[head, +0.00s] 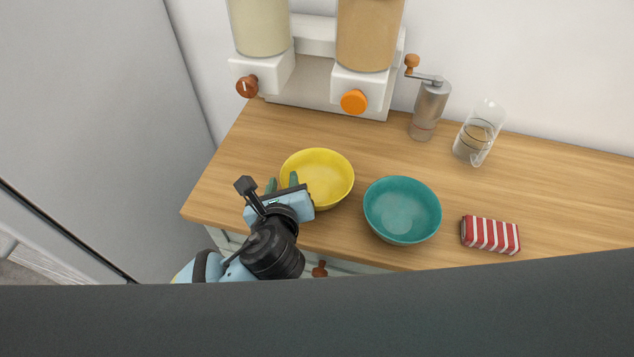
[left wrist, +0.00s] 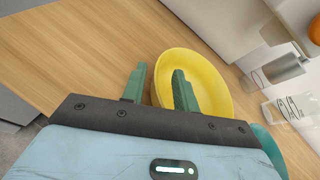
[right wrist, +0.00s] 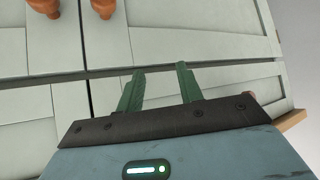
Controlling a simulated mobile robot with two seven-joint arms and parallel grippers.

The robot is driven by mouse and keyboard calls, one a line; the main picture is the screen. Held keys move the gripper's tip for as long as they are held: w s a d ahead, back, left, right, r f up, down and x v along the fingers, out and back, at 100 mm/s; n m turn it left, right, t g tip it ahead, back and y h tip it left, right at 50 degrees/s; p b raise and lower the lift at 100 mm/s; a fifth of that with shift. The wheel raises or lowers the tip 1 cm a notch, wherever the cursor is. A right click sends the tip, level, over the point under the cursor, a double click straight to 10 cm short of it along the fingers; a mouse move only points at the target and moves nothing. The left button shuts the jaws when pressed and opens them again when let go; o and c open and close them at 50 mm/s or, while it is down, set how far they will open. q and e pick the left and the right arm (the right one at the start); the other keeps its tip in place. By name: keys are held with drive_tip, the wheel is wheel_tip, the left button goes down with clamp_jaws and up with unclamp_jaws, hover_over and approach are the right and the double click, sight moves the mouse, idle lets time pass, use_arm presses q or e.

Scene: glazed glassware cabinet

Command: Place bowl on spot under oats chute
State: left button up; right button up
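A yellow bowl (head: 325,172) stands upright on the wooden counter, left of a teal bowl (head: 403,207). My left gripper (head: 282,182) is at the yellow bowl's near-left rim. In the left wrist view its fingers (left wrist: 160,72) are apart, one outside the yellow bowl (left wrist: 205,70) and one over its inside, with a visible gap. Two dispensers stand at the back: one with pale contents (head: 260,25) and a brown knob, one with tan contents (head: 368,35) and an orange knob. I see no labels telling which holds oats. My right gripper (right wrist: 161,70) is open and empty, facing cabinet fronts.
A metal hand grinder (head: 429,108), a glass jug (head: 478,133) and a red-and-white striped block (head: 490,235) stand to the right. The counter (head: 250,140) is bare in front of the dispensers. Drawers or doors (right wrist: 200,35) with brown knobs lie below the counter.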

use_arm(q)
drive_tip(key=shift+x, duration=1.05)
clamp_jaws()
drive_tip(key=shift+w+r, duration=0.1)
drive_tip(key=shift+r, duration=0.1)
